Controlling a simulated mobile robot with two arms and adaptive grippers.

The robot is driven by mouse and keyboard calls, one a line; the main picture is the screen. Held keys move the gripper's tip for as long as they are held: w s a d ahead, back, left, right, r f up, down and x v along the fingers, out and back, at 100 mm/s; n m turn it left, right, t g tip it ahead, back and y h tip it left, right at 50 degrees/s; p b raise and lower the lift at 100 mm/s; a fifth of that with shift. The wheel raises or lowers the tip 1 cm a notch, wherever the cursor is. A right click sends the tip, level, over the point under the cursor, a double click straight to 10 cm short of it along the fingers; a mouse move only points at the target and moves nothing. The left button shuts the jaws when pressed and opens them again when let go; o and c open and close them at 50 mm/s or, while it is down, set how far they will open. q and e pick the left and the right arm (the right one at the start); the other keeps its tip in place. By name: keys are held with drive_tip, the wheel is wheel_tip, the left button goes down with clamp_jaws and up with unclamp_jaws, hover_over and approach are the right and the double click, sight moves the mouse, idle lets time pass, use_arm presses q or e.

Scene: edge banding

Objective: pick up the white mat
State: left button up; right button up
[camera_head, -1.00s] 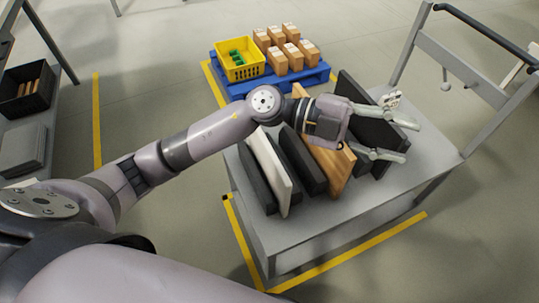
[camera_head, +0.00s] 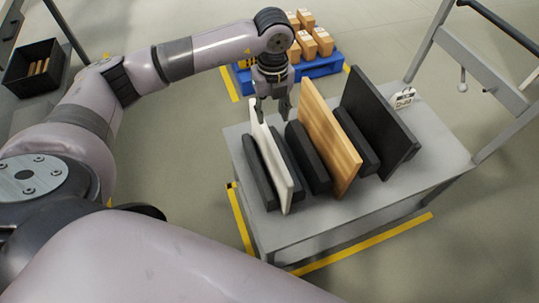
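The white mat (camera_head: 271,160) is a thin white panel standing on edge between dark holder blocks at the left of the grey table (camera_head: 408,192). My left gripper (camera_head: 273,111) points down at the far upper end of the mat. Its fingers are apart, and the left fingertip is close to the mat's top corner. I cannot tell whether it touches the mat or whether the mat is between the fingers. My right gripper is not in view.
A wooden panel (camera_head: 329,138) and a large black panel (camera_head: 378,125) stand right of the mat among dark blocks (camera_head: 307,158). A small white labelled item (camera_head: 404,98) is behind them. A blue pallet with boxes (camera_head: 318,66) is beyond the table.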

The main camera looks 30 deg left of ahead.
sight(269, 137)
use_arm(q)
wheel_tip(269, 137, down, 6)
drive_tip(key=shift+f+p, duration=0.2)
drive_tip(key=shift+p, duration=0.1)
drive_tip(key=f, duration=0.2)
drive_tip(key=f+p, duration=0.1)
drive_tip(key=f, duration=0.1)
drive_tip(key=shift+s+a, duration=0.25)
drive_tip(key=shift+f, duration=0.65)
drive_tip(key=shift+c, duration=0.4)
clamp_jaws()
